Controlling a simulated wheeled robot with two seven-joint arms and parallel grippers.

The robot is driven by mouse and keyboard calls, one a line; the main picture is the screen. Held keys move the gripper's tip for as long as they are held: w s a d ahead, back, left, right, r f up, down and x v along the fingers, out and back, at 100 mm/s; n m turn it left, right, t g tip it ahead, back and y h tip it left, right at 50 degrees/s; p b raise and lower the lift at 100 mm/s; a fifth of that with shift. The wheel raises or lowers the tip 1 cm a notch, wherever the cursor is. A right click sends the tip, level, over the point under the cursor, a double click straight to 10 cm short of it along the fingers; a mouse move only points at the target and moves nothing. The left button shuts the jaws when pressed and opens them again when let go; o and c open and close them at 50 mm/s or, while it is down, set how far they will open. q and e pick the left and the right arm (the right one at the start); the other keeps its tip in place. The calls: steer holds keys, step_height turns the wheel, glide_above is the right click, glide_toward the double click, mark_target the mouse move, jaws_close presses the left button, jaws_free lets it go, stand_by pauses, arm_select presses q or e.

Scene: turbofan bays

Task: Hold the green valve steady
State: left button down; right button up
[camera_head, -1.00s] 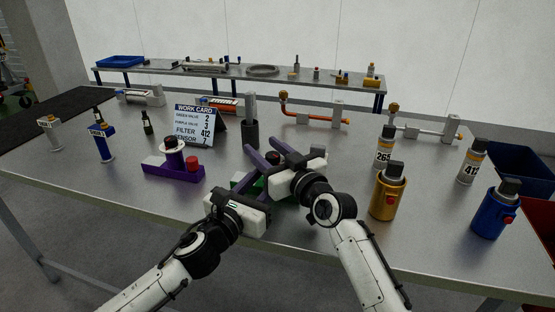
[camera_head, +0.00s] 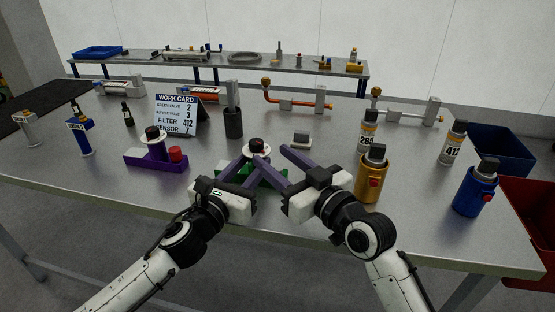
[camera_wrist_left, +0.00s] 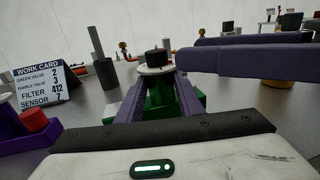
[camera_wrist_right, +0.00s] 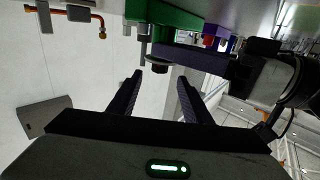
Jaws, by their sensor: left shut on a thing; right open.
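The green valve (camera_head: 265,180) stands near the front middle of the table. It has a green base, a white collar and a dark knob on top. My left gripper (camera_head: 252,166) is shut on the green valve, with its purple fingers on either side of the body, as the left wrist view shows (camera_wrist_left: 158,98). My right gripper (camera_head: 271,154) is open and empty just right of the valve, its fingers slanting towards it. In the right wrist view the valve's green base (camera_wrist_right: 178,16) lies beyond the open fingers (camera_wrist_right: 160,85). The fingers partly hide the valve in the head view.
A purple valve (camera_head: 155,158) stands to the left. The work card (camera_head: 178,116) and a dark holder (camera_head: 233,122) are behind. A small grey block (camera_head: 301,139) lies behind the right gripper. Gold (camera_head: 371,178) and blue (camera_head: 474,192) canisters stand to the right.

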arm_select(q)
steer(key=c, duration=1.2)
jaws_free()
steer(key=shift+o, duration=0.2)
